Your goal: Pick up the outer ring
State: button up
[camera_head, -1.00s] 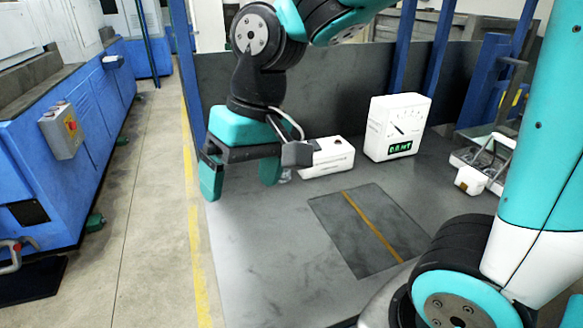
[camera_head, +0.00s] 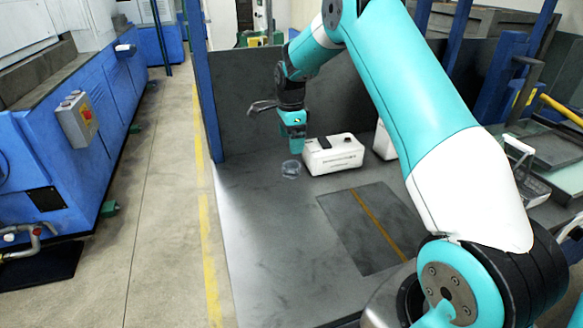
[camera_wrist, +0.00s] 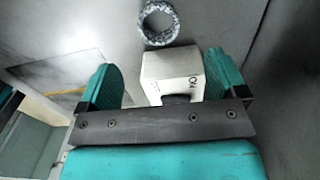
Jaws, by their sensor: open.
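A grey, shiny ring (camera_head: 291,169) rests on the dark tabletop, left of a white box. In the wrist view the ring (camera_wrist: 142,25) shows at the top centre, its round hole visible, beyond the fingertips. My gripper (camera_head: 296,148) points down above the ring in the head view, apart from it. In the wrist view my gripper (camera_wrist: 163,78) has its two green fingers spread wide with nothing held between them.
The white box (camera_head: 333,154) stands close right of the ring; it also shows between the fingers in the wrist view (camera_wrist: 168,66). A white gauge (camera_head: 384,142) is partly hidden behind my arm. A dark back panel (camera_head: 240,105) rises behind. The front table is clear.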

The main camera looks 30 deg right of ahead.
send_over(292, 166)
jog(key=s+a, duration=0.2)
jog(key=f, duration=0.4)
jog(key=shift+w+d+f+p, duration=0.2)
jog(key=shift+d+f+p, duration=0.05)
jog(key=shift+f+p, duration=0.1)
jog(key=shift+s+f+p, duration=0.1)
jog(key=shift+f+p, duration=0.9)
jog(key=shift+f, duration=1.6)
jog(key=c, duration=1.1)
